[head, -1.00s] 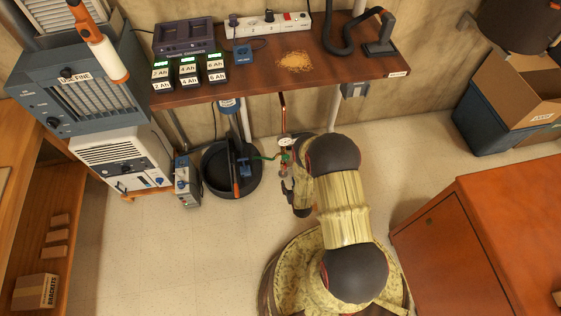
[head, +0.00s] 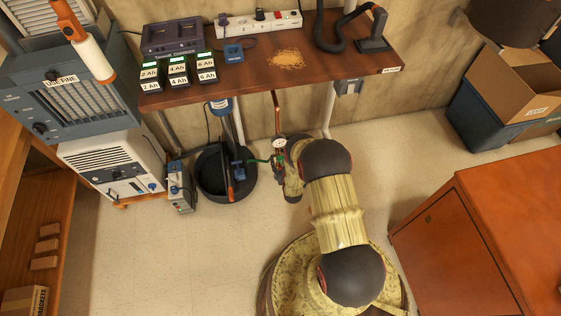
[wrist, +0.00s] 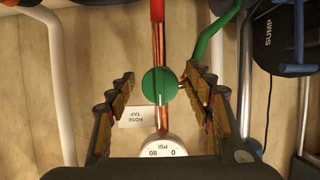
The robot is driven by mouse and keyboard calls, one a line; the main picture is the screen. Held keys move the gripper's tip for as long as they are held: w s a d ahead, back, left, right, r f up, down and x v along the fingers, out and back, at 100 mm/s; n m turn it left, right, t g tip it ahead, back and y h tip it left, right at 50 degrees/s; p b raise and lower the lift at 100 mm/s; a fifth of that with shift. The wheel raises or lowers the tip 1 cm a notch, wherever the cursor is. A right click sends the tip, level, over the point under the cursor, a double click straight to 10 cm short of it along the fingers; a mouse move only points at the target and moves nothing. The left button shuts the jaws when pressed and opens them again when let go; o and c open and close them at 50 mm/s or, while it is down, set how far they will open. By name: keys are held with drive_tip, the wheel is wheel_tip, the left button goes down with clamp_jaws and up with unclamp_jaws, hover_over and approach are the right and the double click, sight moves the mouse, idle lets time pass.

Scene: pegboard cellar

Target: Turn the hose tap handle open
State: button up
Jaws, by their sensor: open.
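The hose tap's round green handle (wrist: 159,85) sits on a vertical copper pipe (wrist: 158,45) in the wrist view. A pale line on the handle runs roughly along the pipe. A white label reading HOSE TAP (wrist: 137,117) lies beside it, upside down. A pressure gauge (wrist: 163,148) is below the handle there; the gauge also shows in the head view (head: 279,143). My gripper (wrist: 160,73) is open, with one finger on each side of the handle. I see gaps between fingers and handle. In the head view my arm hides most of my gripper.
A green hose (wrist: 213,35) curves off close to the right finger. A black tub (head: 222,195) with a pump stands left of the pipe. The workbench (head: 330,72) overhangs behind.

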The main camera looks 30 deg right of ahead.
drive_tip(key=shift+w, duration=0.1)
drive_tip(key=shift+c, duration=1)
drive_tip(key=c, duration=1)
drive_tip(key=shift+o, duration=0.2)
